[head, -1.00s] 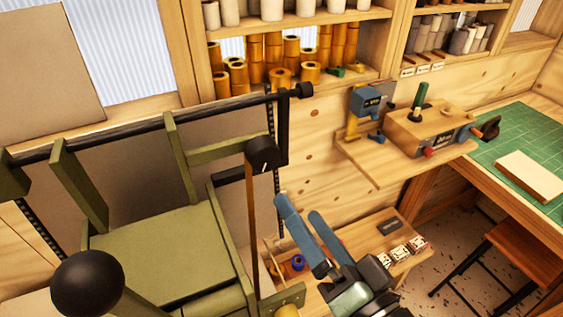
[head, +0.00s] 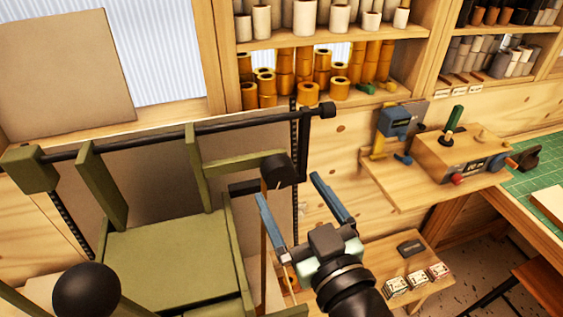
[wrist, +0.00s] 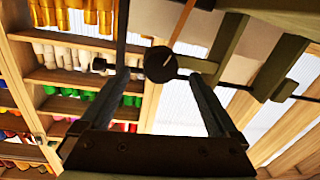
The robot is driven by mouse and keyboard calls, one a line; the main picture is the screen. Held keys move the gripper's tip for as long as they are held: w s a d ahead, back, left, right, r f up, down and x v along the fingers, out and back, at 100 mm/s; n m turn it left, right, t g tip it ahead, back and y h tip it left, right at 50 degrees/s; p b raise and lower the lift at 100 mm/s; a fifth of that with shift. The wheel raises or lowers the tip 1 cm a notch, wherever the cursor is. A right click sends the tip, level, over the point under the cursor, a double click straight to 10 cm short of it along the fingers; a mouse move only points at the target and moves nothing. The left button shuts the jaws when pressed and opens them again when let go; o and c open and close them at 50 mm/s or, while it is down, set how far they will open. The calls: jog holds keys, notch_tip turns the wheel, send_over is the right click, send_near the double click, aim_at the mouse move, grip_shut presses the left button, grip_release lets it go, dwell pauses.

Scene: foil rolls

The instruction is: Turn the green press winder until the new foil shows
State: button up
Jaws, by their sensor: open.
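The green press (head: 170,255) fills the left of the head view, with a dark bar (head: 185,137) across its top. A black round knob (head: 276,170) sits on its right side, at the end of a green arm. In the wrist view this knob (wrist: 160,64) carries a pale line and lies centred between my fingers. My gripper (head: 290,190) is open and empty, its two fingers pointing up towards the knob. It also shows in the wrist view (wrist: 160,76). I cannot tell whether a finger touches the knob. A brown strip, perhaps foil, hangs below it, partly hidden by my gripper.
A large black ball (head: 86,290) stands at the front left. Shelves hold gold rolls (head: 322,68) and white rolls (head: 304,18). A wooden box (head: 460,155) sits on a side shelf at right. A low shelf (head: 430,250) carries small boxes behind my wrist.

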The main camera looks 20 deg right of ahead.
aim_at(282, 179)
jog(key=w, duration=0.2)
jog(key=w+p, duration=0.1)
jog(key=w, duration=0.2)
jog(key=shift+a, duration=0.2)
jog(key=c, duration=1.4)
jog(key=shift+o, duration=0.2)
jog(key=shift+m, duration=0.3)
